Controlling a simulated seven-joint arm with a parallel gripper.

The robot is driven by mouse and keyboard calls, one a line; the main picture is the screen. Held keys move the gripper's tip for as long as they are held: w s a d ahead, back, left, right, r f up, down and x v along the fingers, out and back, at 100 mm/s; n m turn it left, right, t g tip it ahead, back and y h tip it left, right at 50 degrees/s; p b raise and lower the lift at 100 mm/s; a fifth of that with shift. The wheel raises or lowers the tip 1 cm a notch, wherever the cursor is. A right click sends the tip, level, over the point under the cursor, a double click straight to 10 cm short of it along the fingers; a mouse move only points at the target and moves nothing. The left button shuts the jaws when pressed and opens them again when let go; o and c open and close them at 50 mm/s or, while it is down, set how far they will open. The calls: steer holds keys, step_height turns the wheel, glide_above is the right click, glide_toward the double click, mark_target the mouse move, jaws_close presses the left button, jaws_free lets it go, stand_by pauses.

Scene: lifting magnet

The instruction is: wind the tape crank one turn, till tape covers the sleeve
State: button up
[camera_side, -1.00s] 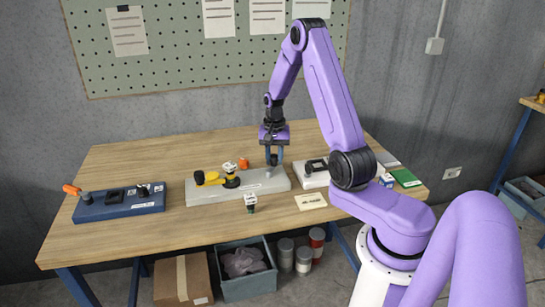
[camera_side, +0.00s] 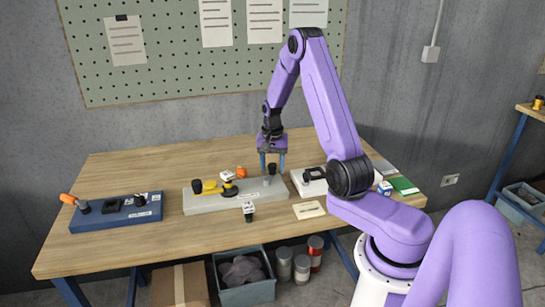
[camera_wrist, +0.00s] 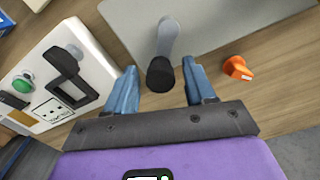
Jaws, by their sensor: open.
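A grey board (camera_side: 225,203) lies mid-table. On it, at the left, is a yellow crank arm (camera_side: 211,188) with a black knob (camera_side: 196,186). The crank reaches a dark hub with a white top (camera_side: 228,177). A grey post (camera_side: 270,181) stands at the board's right end. My gripper (camera_side: 272,168) is open over that end, pointing down. In the wrist view, a grey stem with a black end (camera_wrist: 160,74) shows between my open fingers (camera_wrist: 161,85), with gaps on both sides. I cannot tell which part is the sleeve, and no tape is clearly visible.
A blue board (camera_side: 110,220) with an orange-handled lever (camera_side: 68,199) lies left. A white panel (camera_wrist: 62,85) with a black handle and green button is beside my gripper. An orange knob (camera_wrist: 237,68) is near. A small white-topped piece (camera_side: 249,208) and a card (camera_side: 308,210) lie in front.

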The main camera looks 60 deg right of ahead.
step_height(320, 180, up, 17)
steer(key=shift+r, duration=0.15)
stand_by(0.4)
stand_by(0.5)
steer(key=n, duration=1.4)
glide_toward(272, 164)
step_height(272, 164, down, 10)
steer(key=shift+s+f, duration=0.1)
jaws_close()
